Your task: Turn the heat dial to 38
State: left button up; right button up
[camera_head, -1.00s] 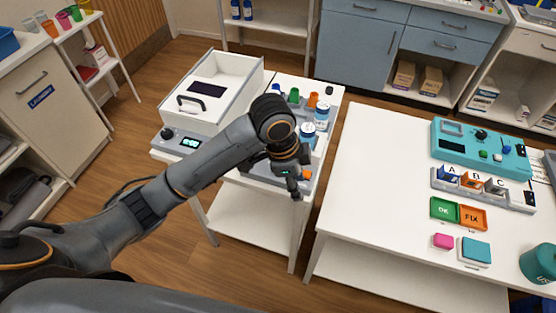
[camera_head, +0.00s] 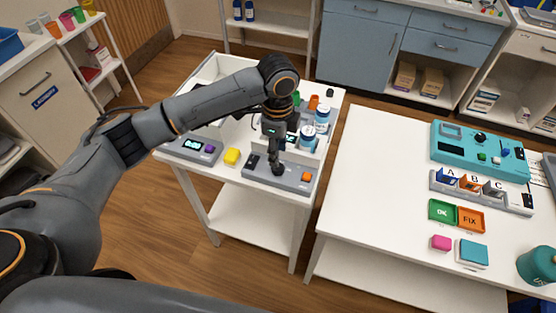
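A grey control panel (camera_head: 296,181) lies at the front of the left white table, with an orange button (camera_head: 305,177) on its right part. My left gripper (camera_head: 277,162) points down over the middle of this panel, at a dark round knob (camera_head: 278,170). I cannot tell whether it touches the knob or whether its fingers are open. A second grey control strip (camera_head: 184,151) at the left has a lit green display (camera_head: 193,145) and a purple button (camera_head: 209,149). The display's digits are too small to read. No legible label marks the heat dial. My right gripper is not in view.
A yellow block (camera_head: 232,156) sits between the two panels. White-blue jars (camera_head: 322,118) stand behind the gripper.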

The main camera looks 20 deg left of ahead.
aim_at(278, 169)
pick_arm(q)
notch_tip(278, 169, down, 6)
jog(key=shift+r+p, duration=0.15)
jog(key=shift+p, duration=0.25)
grip_shut()
